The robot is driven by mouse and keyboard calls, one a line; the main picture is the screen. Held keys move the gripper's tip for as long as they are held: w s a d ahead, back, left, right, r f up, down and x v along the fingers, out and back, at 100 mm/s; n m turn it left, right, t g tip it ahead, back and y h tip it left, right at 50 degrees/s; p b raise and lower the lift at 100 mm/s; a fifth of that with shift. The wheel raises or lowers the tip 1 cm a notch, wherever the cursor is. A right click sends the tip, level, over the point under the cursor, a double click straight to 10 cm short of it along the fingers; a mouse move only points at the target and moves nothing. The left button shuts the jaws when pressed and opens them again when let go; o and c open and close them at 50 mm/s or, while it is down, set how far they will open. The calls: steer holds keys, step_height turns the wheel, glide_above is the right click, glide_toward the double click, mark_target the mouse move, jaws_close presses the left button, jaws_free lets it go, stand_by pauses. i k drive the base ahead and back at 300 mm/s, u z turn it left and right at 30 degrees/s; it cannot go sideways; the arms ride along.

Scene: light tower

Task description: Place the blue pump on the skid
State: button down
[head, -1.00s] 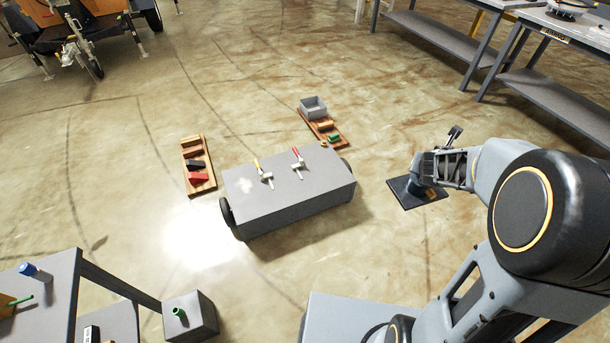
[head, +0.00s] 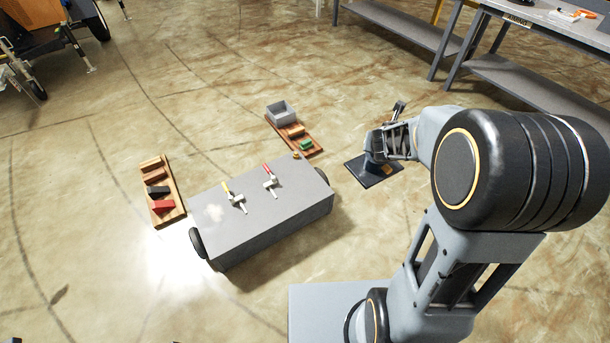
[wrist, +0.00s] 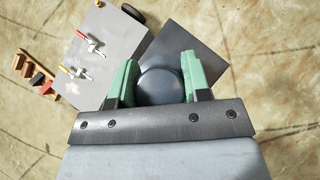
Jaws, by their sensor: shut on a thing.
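The blue pump (wrist: 160,85) shows in the wrist view as a round, dark blue-grey top between the green finger pads of my gripper (wrist: 158,84). My gripper (head: 376,143) is shut on it. In the head view the blue-grey pump body (head: 374,158) stands upright below the gripper, partly hidden by it. A dark square plate, apparently the skid (head: 364,180), lies on the floor beneath. The plate (wrist: 190,45) also shows behind the pump in the wrist view. I cannot tell whether the pump touches it.
A grey cart (head: 265,220) with black wheels and two valves, one red-handled and one yellow-handled, stands left of the plate. Wooden boards with blocks (head: 162,190) and with a grey bin (head: 281,114) lie nearby. A grey workbench (head: 500,70) is at upper right.

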mark_target(306, 186)
steer(key=i, duration=0.75)
steer(key=u, duration=0.75)
steer(key=i, duration=0.45)
steer(key=u, duration=0.85)
